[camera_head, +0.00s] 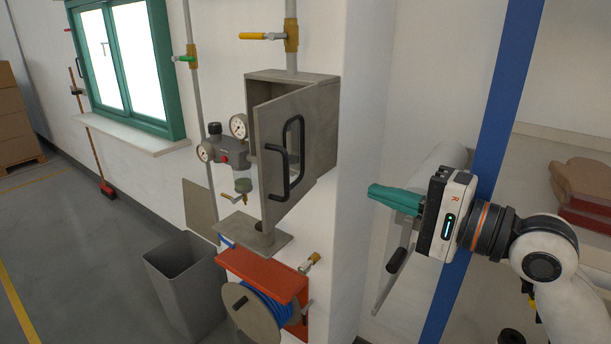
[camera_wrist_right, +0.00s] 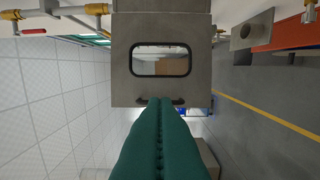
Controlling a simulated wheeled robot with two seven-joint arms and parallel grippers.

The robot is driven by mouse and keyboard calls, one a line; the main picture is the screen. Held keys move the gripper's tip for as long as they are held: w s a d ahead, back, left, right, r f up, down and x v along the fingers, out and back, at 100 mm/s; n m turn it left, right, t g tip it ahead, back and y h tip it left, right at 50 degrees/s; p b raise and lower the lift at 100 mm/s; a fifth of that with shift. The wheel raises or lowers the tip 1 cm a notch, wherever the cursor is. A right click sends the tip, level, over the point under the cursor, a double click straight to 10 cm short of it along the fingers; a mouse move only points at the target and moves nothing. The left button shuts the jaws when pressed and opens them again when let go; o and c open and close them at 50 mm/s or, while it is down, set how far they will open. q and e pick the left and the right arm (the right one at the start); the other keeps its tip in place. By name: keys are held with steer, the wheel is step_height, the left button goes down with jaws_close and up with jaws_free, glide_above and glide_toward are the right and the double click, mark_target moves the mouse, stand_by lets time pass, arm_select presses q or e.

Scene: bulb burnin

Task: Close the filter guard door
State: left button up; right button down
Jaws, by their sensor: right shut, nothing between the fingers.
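The filter guard is a grey metal box (camera_head: 325,125) on the wall in the head view. Its door (camera_head: 268,130) stands ajar, with the free left edge swung out and a gap into the box above it. The door has a black-rimmed window and a black bar handle (camera_head: 277,178) near the free edge. The right wrist view shows the door (camera_wrist_right: 125,75) face on, with the handle (camera_wrist_right: 178,102) partly behind my fingertips. My right gripper (camera_head: 372,192) has teal fingers, shut and empty, right of the door and apart from it in the head view. My left gripper is out of view.
Gauges (camera_head: 238,126) and valves sit left of the box. Below are an orange hose reel bracket (camera_head: 265,272) and a grey bin (camera_head: 185,285). A blue post (camera_head: 497,125) stands behind my right gripper. A pale panel with a dark grip (camera_head: 398,260) is below it.

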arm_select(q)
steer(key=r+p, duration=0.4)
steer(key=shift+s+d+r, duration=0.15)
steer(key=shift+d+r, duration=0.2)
arm_select(e)
steer(key=s+a+x, duration=0.1)
steer(key=s+x, duration=0.1)
steer(key=x, duration=0.9)
steer(key=shift+a, duration=0.65)
steer(key=shift+w+f, duration=0.1)
